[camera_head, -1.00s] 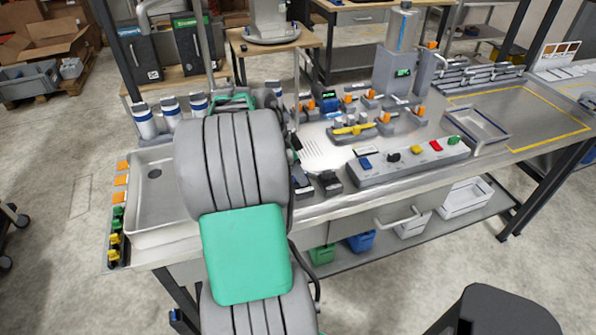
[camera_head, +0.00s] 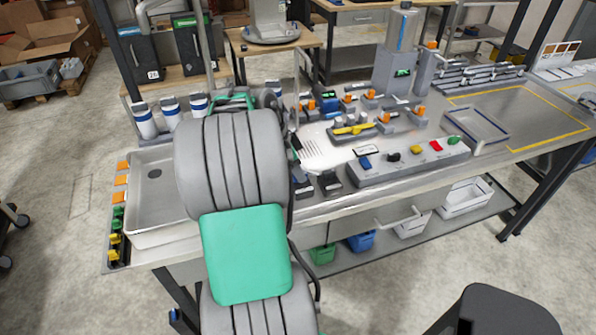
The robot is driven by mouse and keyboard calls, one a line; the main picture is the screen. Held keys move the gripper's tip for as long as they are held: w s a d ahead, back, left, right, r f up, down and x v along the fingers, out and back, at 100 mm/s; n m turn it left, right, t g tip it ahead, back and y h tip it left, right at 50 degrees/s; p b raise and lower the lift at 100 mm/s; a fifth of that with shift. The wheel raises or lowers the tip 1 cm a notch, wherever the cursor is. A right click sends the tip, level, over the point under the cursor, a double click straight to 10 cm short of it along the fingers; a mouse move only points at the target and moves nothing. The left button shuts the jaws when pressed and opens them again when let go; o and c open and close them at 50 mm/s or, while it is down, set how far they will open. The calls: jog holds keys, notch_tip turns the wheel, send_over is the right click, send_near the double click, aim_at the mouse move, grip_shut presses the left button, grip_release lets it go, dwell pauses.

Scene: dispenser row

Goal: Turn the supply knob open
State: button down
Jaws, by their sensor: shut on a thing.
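My arm rises through the middle of the view, and its thick grey links hide part of the bench. My gripper's fingers are hidden behind these links, and so is whatever they touch. A grey control panel (camera_head: 408,163) on the bench has a row of coloured knobs. They are a blue knob (camera_head: 365,163), a black knob (camera_head: 393,157), a yellow knob (camera_head: 415,150), a red knob (camera_head: 436,146) and a green knob (camera_head: 454,140). Behind it, a yellow lever (camera_head: 353,130) lies across a grey fitting. I cannot tell which of these is the supply knob.
A steel sink (camera_head: 140,205) is at the left of the bench. White bottles (camera_head: 144,122) stand behind it. A grey dispenser (camera_head: 395,72) is at the back. A shallow tray (camera_head: 474,124) and a yellow-outlined area (camera_head: 535,115) with free room lie to the right.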

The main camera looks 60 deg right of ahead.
jog(key=shift+f+n+b, duration=0.1)
jog(key=shift+n+b, duration=0.25)
jog(key=shift+n, duration=0.05)
jog(key=n+t+b, duration=0.1)
jog(key=n+b, duration=0.1)
jog(key=shift+s+n+h, duration=0.15)
jog(key=shift+n+h, duration=0.15)
jog(key=shift+h, duration=0.1)
jog(key=n+t+b, duration=0.1)
jog(key=n, duration=0.1)
jog(key=n+t+b, duration=0.1)
jog(key=n+b, duration=0.1)
jog(key=n, duration=0.1)
jog(key=shift+s+h, duration=0.15)
jog(key=shift+h, duration=0.15)
jog(key=n+t+b, duration=0.2)
jog(key=n, duration=0.3)
jog(key=shift+s, duration=0.15)
jog(key=shift+n+t+y, duration=0.6)
jog(key=shift+n+t, duration=0.1)
jog(key=shift+n, duration=1.6)
jog(key=shift+r, duration=0.2)
jog(key=c, duration=1.4)
grip_release()
jog(key=shift+f, duration=0.1)
jog(key=shift+c, duration=0.2)
